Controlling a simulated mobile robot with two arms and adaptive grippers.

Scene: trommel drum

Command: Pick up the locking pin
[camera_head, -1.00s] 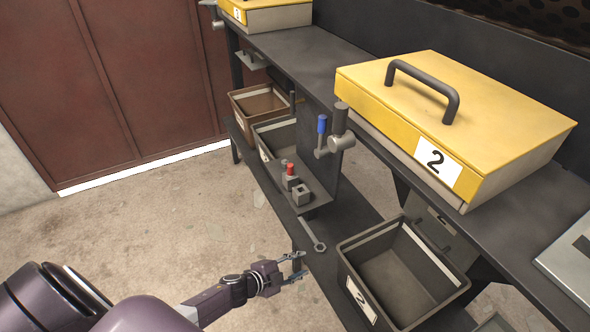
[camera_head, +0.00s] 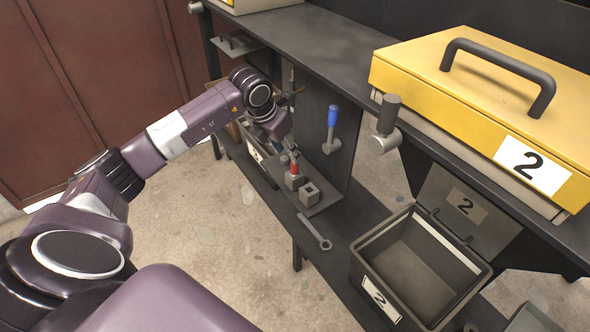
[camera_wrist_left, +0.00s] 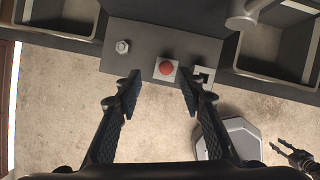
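The locking pin, as far as I can tell, is the red-topped piece (camera_head: 294,168) standing upright in a grey square block on the small shelf below the workbench. In the left wrist view its round red knob (camera_wrist_left: 166,67) is seen from above. My left gripper (camera_head: 287,152) is right above the pin. In the left wrist view the fingers of this gripper (camera_wrist_left: 160,92) are spread, with the knob between and just beyond the tips, and nothing is held. What looks like my right gripper (camera_wrist_left: 276,145) is at the lower right, small, fingers apart and empty.
An empty block with a square hole (camera_head: 310,192) stands beside the pin's block. A blue-handled lever (camera_head: 333,118) rises close to its right. A wrench (camera_head: 314,231) lies on the lower shelf, near an open bin marked 2 (camera_head: 364,262). A yellow-lidded box (camera_head: 420,75) sits above.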

